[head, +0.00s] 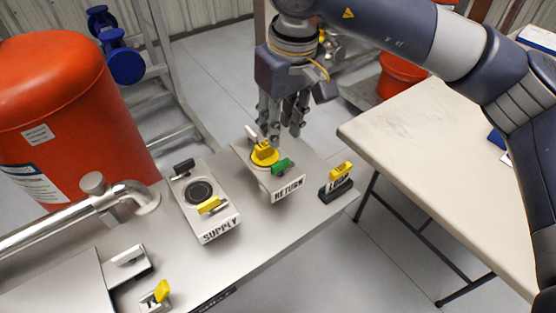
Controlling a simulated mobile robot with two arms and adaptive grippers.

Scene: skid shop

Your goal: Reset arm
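My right arm comes in from the upper right. Its gripper (284,122) points down just behind and above the RETURN block (287,189), near the yellow knob (264,152) on top of that block. The fingers look close together and nothing shows clearly between them. Whether they touch the knob or the block I cannot tell. A green tab (284,167) sits at the right side of the RETURN block. The SUPPLY block (218,226) stands to its left, with a black handle (183,168) and a yellow tab (209,205). My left gripper is not in view.
A large orange tank (60,110) stands at the left, with a silver pipe (70,220) before it. A yellow lock on a black stand (337,190) sits at the bench's right end. A pale table (440,150) stands at right, with a floor gap between.

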